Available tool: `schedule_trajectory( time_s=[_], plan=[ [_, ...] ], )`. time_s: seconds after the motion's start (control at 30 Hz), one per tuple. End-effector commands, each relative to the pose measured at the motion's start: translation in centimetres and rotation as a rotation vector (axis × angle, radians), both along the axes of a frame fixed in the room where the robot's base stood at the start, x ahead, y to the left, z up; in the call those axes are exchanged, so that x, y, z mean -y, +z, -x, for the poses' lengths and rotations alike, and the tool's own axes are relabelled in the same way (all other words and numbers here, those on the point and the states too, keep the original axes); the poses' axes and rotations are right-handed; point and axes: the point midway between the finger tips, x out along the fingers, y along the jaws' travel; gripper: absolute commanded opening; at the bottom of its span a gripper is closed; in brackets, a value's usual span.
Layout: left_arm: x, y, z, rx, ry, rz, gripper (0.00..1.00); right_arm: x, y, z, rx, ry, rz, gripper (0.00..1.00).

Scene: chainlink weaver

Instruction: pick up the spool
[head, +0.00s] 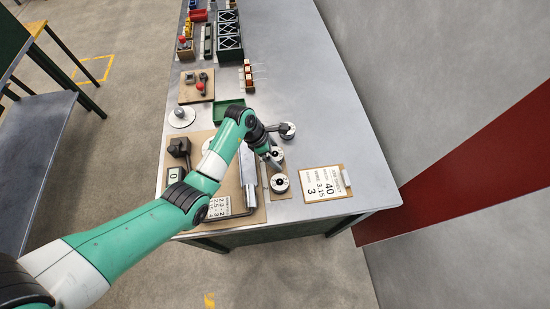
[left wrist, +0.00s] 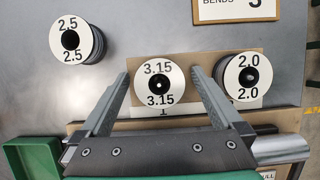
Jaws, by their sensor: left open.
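Three wire spools with white faces lie near the table's right side. The 3.15 spool (left wrist: 159,82) is in the middle; in the head view it is partly covered by my gripper (head: 276,154). My left gripper (left wrist: 160,90) is open, with one finger to each side of the 3.15 spool as the left wrist view shows it. I cannot tell whether the fingers touch it. The 2.5 spool (left wrist: 77,40) is to the left, also seen in the head view (head: 287,130). The 2.0 spool (left wrist: 249,78) is to the right, also in the head view (head: 279,183). My right gripper is not in view.
A job sheet on a board (head: 325,184) reads 40, 3.15 and 3. A green tray (head: 222,117) lies behind my forearm. A tan board (head: 202,138) carries a metal machine with a crank. Bins and racks (head: 229,43) stand at the far end. Bare table lies beyond the spools.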

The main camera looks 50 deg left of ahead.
Motion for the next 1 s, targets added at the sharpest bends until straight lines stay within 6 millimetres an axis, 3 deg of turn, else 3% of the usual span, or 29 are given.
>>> schedule_trajectory(
  time_s=[0.2, 0.77, 1.0],
  plan=[
    [0.03, -0.04, -0.08, 0.001, 0.0, 0.0, 1.0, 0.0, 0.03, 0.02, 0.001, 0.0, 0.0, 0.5],
    [0.03, -0.04, -0.05, 0.001, 0.001, 0.0, 0.0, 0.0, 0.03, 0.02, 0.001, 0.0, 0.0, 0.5],
    [0.01, 0.06, -0.1, 0.003, 0.001, 0.0, 0.0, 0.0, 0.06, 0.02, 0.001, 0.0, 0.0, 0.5]
  ],
)
